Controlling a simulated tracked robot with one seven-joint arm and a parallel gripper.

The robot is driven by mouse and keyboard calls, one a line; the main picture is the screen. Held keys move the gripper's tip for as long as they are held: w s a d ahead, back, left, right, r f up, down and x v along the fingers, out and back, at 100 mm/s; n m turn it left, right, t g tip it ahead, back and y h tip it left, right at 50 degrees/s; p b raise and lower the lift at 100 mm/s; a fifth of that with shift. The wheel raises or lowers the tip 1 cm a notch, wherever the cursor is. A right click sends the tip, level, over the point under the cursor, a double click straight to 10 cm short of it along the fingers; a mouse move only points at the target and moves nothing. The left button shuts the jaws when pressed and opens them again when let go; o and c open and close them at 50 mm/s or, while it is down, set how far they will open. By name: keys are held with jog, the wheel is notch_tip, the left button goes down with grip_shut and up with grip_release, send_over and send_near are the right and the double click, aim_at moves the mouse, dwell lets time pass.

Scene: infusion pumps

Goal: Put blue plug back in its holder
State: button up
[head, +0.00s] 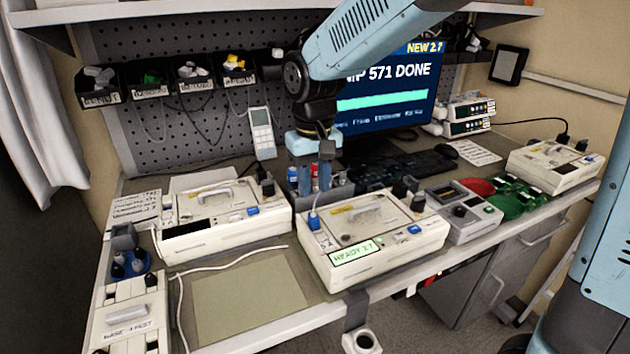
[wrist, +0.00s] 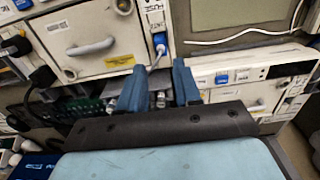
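A blue plug (head: 314,220) with a pale cable stands upright in the left end of the middle pump (head: 372,234), whose screen reads READY. In the wrist view the blue plug (wrist: 160,42) shows just beyond the fingertips, its cable running down toward the space between them. My gripper (head: 315,180) points down behind the middle pump's left end. In the wrist view my gripper (wrist: 158,72) has its two blue fingers apart, with nothing held between them. A round blue holder (head: 130,265) with dark plugs sits at the left on the base unit. I cannot tell which holder belongs to the blue plug.
Another pump (head: 218,217) stands left of the middle one, a grey tester (head: 460,212) to its right. Small bottles and cans crowd around my fingers. A beige mat (head: 250,290) lies clear in front. A cup ring (head: 361,341) hangs at the bench's front edge.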

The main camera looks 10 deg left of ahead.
aim_at(314, 215)
jog(key=shift+f, duration=3.75)
grip_shut()
jog(key=shift+w, duration=0.1)
jog(key=shift+r, duration=3)
